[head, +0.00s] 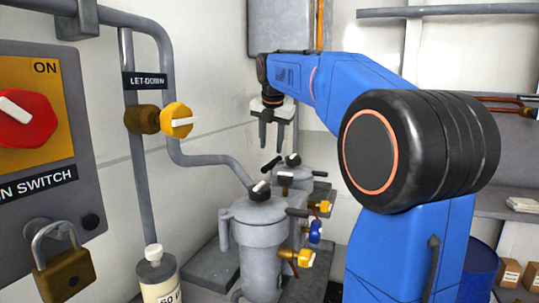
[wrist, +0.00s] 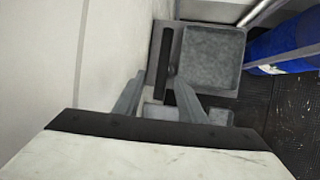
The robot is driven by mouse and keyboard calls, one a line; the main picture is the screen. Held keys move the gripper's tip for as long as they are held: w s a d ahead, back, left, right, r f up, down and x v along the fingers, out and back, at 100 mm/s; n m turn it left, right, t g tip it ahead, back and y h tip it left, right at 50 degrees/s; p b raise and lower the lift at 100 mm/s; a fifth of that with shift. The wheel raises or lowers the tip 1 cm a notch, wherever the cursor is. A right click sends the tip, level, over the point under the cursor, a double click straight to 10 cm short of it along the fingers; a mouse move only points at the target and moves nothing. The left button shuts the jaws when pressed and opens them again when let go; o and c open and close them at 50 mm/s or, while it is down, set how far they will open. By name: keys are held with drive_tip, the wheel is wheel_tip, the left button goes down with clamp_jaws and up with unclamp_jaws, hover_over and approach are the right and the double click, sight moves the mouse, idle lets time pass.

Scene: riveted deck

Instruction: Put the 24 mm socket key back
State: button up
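My gripper (head: 272,149) hangs fingers-down in the head view, above and behind the grey filter housings. Its two fingers are apart, and I see nothing held between them. The fingers also show apart in the wrist view (wrist: 160,73). Below them lies a grey square tray (wrist: 240,60) with a raised rim. A long dark bar or slot (wrist: 165,48) runs beside its left edge; I cannot tell which it is. I cannot pick out the 24 mm socket key for certain in either view.
Two grey housings, the near one (head: 258,250) and the far one (head: 293,178), carry dark handles and coloured valves. A switch panel (head: 45,130) with a padlock (head: 64,270) stands at left. A pale wall (wrist: 75,60) is close left of my gripper. A blue drum (head: 480,268) stands at right.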

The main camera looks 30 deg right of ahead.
drive_tip(key=shift+v, duration=1.95)
drive_tip(key=shift+s, duration=0.1)
